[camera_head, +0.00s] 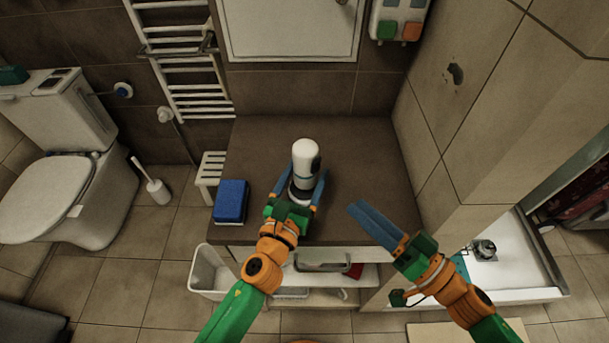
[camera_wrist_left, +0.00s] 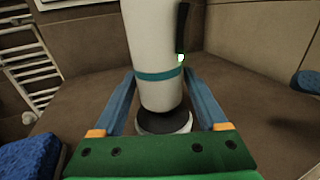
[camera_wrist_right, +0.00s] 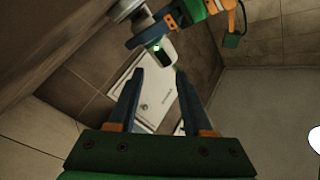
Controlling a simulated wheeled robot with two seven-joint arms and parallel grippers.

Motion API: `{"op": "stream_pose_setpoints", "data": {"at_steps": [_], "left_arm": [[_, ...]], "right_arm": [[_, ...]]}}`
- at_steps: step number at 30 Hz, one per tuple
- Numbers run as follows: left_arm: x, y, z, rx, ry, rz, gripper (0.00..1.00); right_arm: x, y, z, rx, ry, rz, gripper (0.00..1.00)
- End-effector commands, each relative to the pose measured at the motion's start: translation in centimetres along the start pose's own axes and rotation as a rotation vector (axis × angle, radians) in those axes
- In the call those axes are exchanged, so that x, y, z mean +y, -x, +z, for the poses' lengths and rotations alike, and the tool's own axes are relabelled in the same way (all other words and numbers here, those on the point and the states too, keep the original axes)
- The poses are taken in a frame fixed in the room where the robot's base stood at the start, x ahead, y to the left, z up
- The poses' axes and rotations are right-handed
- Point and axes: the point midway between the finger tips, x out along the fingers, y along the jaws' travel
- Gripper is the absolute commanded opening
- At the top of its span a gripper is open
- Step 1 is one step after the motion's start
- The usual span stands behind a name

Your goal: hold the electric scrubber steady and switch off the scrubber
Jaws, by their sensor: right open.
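The white electric scrubber (camera_head: 305,160) stands upright on the brown counter, with a teal band and a dark round base (camera_wrist_left: 164,122). A dark strip (camera_wrist_left: 182,30) on its side ends in a lit green light (camera_wrist_left: 181,58) in the left wrist view. My left gripper (camera_head: 306,182) has its fingers on both sides of the scrubber's lower body, apparently pressed against it. My right gripper (camera_head: 357,206) is open and empty, to the right of the scrubber and apart from it. The right wrist view shows the scrubber (camera_wrist_right: 163,52) beyond the open fingers, its green light visible.
The brown counter (camera_head: 365,150) is bare behind and right of the scrubber. A blue sponge-like block (camera_head: 231,200) lies at its left front edge. A tiled wall (camera_head: 450,110) bounds the right side.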

Motion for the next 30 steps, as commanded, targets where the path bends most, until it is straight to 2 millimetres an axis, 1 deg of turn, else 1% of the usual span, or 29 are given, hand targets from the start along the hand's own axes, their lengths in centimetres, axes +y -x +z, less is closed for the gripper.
{"op": "stream_pose_setpoints", "data": {"at_steps": [1,2,3,5,6,7,8,9,10,11,12,14,15,17,18,20,21,22,24,26,27,30], "left_arm": [[0.0,0.0,0.0,0.0,0.0,0.0,0.58],[0.0,0.0,0.0,0.0,0.0,0.0,0.5],[0.0,0.0,0.0,0.0,0.0,0.0,0.4],[0.0,0.0,0.0,0.0,0.0,0.0,0.23],[0.0,0.0,0.0,0.0,0.0,0.0,0.12],[0.0,0.0,0.0,0.0,0.0,0.0,0.04],[0.0,0.0,0.0,0.0,0.0,0.0,0.0],[0.0,0.0,0.0,0.0,0.0,0.0,0.0],[0.0,0.0,0.0,0.0,0.0,0.0,0.0],[0.0,0.0,0.0,0.0,0.0,0.0,0.0],[0.0,0.0,0.0,0.0,0.0,0.0,0.0],[0.0,0.0,0.0,0.0,0.0,0.0,0.0],[0.0,0.0,0.0,0.0,0.0,0.0,0.0],[0.0,0.0,0.0,0.0,0.0,0.0,0.0],[0.0,0.0,0.0,0.0,0.0,0.0,0.0],[0.0,0.0,0.0,0.0,0.0,0.0,0.0],[0.0,0.0,0.0,0.0,0.0,0.0,0.0],[0.0,0.0,0.0,0.0,0.0,0.0,0.0],[0.0,0.0,0.0,0.0,0.0,0.0,0.0],[0.0,0.0,0.0,0.0,0.0,0.0,0.0],[0.0,0.0,0.0,0.0,0.0,0.0,0.0],[0.0,0.0,0.0,0.0,0.0,0.0,0.0]], "right_arm": [[0.0,0.0,0.0,0.0,0.0,0.0,0.5],[0.0,0.0,0.0,0.0,0.0,0.0,0.5],[0.0,0.0,0.0,0.0,0.0,0.0,0.5],[0.0,0.0,0.0,0.0,0.0,0.0,0.5],[0.0,0.0,0.0,0.0,0.0,0.0,0.5],[0.0,0.0,0.0,0.0,0.0,0.0,0.5],[0.0,0.0,0.0,0.0,0.0,0.0,0.5],[0.0,0.0,0.0,0.0,0.0,0.0,0.5],[0.0,0.0,0.0,0.0,0.0,0.0,0.45],[-0.1,0.0,0.1,0.001,-0.003,-0.003,0.36],[-0.6,-0.1,0.2,0.008,-0.015,-0.018,0.26],[-2.3,-0.4,0.8,0.038,-0.059,-0.07,0.1],[-4.2,-0.6,1.2,0.08,-0.108,-0.123,0.0],[-7.3,-0.7,1.2,0.188,-0.207,-0.205,0.0],[-9.2,-0.6,0.7,0.286,-0.282,-0.241,0.0],[-10.8,-0.1,-0.2,0.445,-0.397,-0.24,0.0],[-11.1,0.3,-0.7,0.542,-0.473,-0.203,0.0],[-11.0,0.6,-0.8,0.606,-0.526,-0.16,0.0],[-10.2,1.2,-0.3,0.71,-0.638,-0.025,0.0],[-9.4,1.6,0.8,0.75,-0.714,0.098,0.0],[-9.1,1.8,1.7,0.758,-0.752,0.171,0.0],[-8.5,2.1,3.5,0.747,-0.81,0.299,0.0]]}}
